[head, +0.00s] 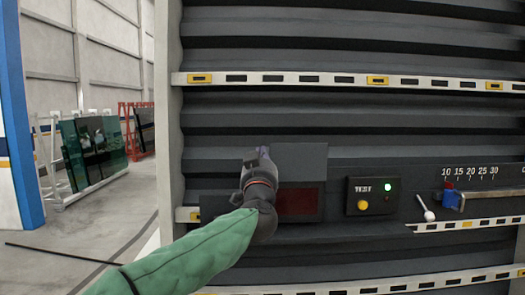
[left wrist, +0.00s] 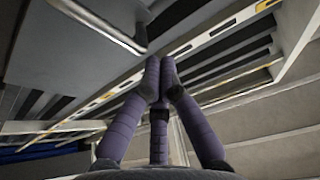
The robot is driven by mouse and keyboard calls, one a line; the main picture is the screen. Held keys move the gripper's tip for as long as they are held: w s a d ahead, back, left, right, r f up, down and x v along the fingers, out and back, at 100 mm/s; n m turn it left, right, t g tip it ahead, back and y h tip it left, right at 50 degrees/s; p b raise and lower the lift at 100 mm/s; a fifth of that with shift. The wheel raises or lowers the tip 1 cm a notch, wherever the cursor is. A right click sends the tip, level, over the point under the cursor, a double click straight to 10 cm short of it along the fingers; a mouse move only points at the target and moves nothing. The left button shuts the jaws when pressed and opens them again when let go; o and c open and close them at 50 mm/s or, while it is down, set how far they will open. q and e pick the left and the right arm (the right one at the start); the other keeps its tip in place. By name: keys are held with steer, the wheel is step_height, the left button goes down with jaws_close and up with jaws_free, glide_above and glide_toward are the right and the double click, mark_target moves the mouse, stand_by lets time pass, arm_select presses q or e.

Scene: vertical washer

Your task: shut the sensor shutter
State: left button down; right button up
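A dark grey flat plate (head: 303,162), which looks like the sensor shutter, sits on the ribbed grey machine front. Below it a dark red window (head: 300,203) shows uncovered. My left gripper (head: 258,156) is in front of the plate's left part and hides some of it and the window's left side. In the left wrist view its purple fingers (left wrist: 158,72) come together at the tips, with nothing seen between them. I cannot tell whether they touch the plate. My right gripper is in neither view.
Right of the window is a TEST box (head: 373,196) with a lit green lamp and a yellow button. Further right are a white-knobbed lever (head: 427,211) and a scale with a blue slider (head: 452,198). Glass racks (head: 92,150) and open floor lie at the left.

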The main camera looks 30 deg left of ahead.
arm_select(q)
steer(key=shift+w, duration=0.1)
steer(key=shift+f, duration=0.1)
step_height(320, 180, down, 13)
steer(key=b, duration=0.8)
steer(key=shift+r, duration=0.3)
